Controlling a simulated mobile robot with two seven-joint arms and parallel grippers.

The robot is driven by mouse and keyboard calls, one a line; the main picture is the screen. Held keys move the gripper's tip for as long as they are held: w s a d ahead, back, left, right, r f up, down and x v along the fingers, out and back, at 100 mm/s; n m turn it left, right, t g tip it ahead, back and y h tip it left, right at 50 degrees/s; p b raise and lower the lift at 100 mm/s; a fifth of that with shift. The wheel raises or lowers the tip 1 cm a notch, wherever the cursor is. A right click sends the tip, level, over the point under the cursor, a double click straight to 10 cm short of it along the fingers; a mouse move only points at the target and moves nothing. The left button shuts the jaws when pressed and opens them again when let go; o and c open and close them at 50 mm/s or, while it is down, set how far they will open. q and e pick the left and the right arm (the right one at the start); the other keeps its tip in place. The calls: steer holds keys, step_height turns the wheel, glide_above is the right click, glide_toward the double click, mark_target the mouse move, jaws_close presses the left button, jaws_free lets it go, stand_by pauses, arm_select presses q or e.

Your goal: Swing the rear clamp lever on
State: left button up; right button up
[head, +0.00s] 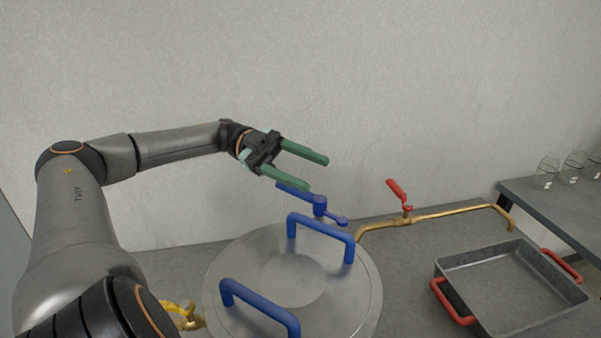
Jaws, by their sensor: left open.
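The rear clamp lever (320,205) is blue and stands at the back rim of a round metal lid (294,279). One arm of it points up and left, and a short end with a knob lies to the right. My left gripper (319,174) has green fingers, spread open and empty. In the picture it is just above and left of the lever, and its nearer finger appears close to the lever's upper end. I cannot tell whether they touch. My right gripper is not in view.
Two blue handles (322,226) stand up from the lid. A brass pipe (450,214) with a red valve lever (397,190) runs to the right. A grey tray (510,285) with red handles sits at the right. Glass beakers (546,172) stand on a shelf. A yellow fitting (184,313) is at lower left.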

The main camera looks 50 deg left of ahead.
arm_select(q)
steer(key=s+d+r, duration=0.4)
steer(key=s+d, duration=0.2)
steer(key=shift+s+d, duration=0.15)
steer(key=shift+d, duration=0.1)
steer(key=shift+r, duration=0.1)
steer(key=shift+c, duration=0.3)
